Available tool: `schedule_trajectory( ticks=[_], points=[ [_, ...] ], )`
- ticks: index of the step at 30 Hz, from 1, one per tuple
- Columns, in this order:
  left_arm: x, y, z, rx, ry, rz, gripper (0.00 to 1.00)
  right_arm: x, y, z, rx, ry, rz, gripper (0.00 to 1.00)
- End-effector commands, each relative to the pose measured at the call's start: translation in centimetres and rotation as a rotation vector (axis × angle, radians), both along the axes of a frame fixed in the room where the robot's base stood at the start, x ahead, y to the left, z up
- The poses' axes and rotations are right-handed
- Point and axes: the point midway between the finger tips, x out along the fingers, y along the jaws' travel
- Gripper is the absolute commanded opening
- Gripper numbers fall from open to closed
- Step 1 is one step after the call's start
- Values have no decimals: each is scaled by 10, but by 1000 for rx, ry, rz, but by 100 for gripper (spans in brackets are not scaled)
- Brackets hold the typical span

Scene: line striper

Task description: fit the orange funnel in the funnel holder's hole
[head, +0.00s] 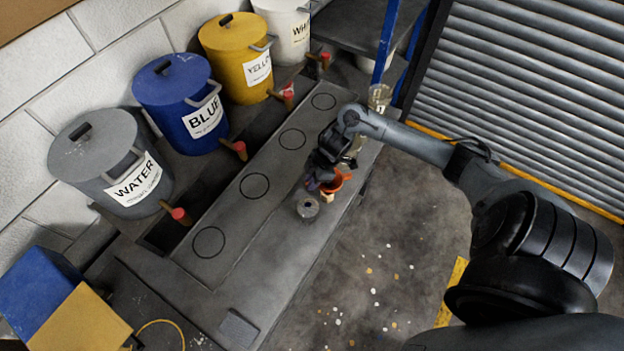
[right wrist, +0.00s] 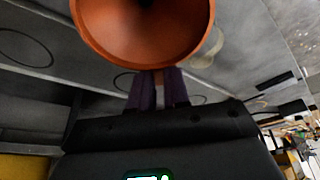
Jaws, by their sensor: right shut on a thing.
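The orange funnel (head: 337,184) is held by my right gripper (head: 318,181) above the front part of the grey bench. In the right wrist view the funnel (right wrist: 143,30) fills the top, wide mouth toward the camera, and the purple fingertips (right wrist: 160,88) are shut at its near rim. A small round grey piece with a dark centre (head: 308,207), which looks like the funnel holder, stands on the bench just below and left of the funnel. The funnel is apart from its centre. The funnel's lower end is hidden. My left gripper is not in view.
Several labelled drums, such as the blue drum (head: 181,102) and water drum (head: 110,163), with red-handled taps stand along the wall. The bench (head: 240,252) has drawn circles and is mostly clear. A pale jar (head: 379,97) stands at its far end, near a blue post.

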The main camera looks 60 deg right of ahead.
Motion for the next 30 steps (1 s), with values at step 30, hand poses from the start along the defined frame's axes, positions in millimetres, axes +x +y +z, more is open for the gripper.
schedule_trajectory(
  ticks=[30],
  points=[
    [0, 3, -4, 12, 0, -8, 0, 0, 0, -7, 0, 0, 0, 0]
  ],
)
